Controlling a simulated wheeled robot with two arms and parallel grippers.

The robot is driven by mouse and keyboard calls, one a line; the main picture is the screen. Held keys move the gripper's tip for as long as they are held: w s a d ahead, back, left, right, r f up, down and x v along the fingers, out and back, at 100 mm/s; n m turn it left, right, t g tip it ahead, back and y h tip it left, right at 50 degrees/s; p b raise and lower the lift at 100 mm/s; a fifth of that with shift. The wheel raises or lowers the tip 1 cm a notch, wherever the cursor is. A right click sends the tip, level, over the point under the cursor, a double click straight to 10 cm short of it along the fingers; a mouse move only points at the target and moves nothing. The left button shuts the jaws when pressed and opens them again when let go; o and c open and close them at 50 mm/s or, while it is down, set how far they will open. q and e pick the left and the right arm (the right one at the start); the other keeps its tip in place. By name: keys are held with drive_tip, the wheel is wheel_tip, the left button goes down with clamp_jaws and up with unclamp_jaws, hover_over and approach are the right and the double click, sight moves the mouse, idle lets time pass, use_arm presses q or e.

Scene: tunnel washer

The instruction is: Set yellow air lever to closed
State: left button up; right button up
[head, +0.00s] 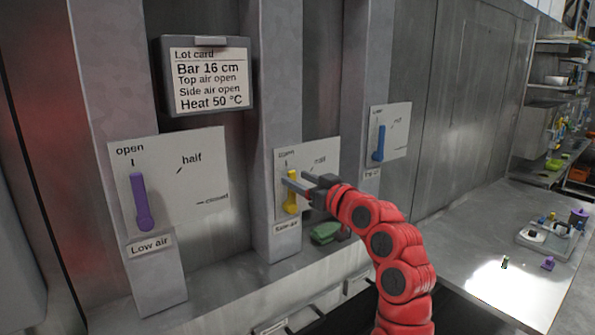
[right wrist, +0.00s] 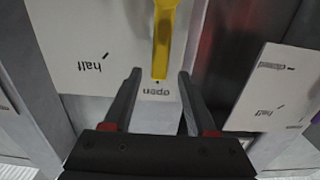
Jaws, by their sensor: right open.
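The yellow lever (head: 291,196) is on the middle white plate (head: 316,160), with its arm upright toward the open mark. The right wrist view sees the plate upside down, with the yellow lever (right wrist: 162,38) pointing at the word open. My right gripper (head: 294,184) is open and empty in front of the lever's upper part. In the right wrist view, the lever's end shows between the fingertips of my right gripper (right wrist: 159,74). I cannot tell whether they touch it. The gripper and wrist hide the plate's lower right part. My left gripper is not in view.
A purple lever (head: 142,203) points to open on the left plate. A blue lever (head: 378,145) is upright on the right plate. A lot card (head: 211,78) hangs above. A green item (head: 325,232) lies on the ledge below. A steel counter (head: 480,235) stands at right.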

drive_tip(key=shift+w+a, duration=0.3)
drive_tip(key=shift+w, duration=0.2)
clamp_jaws()
idle(1.2)
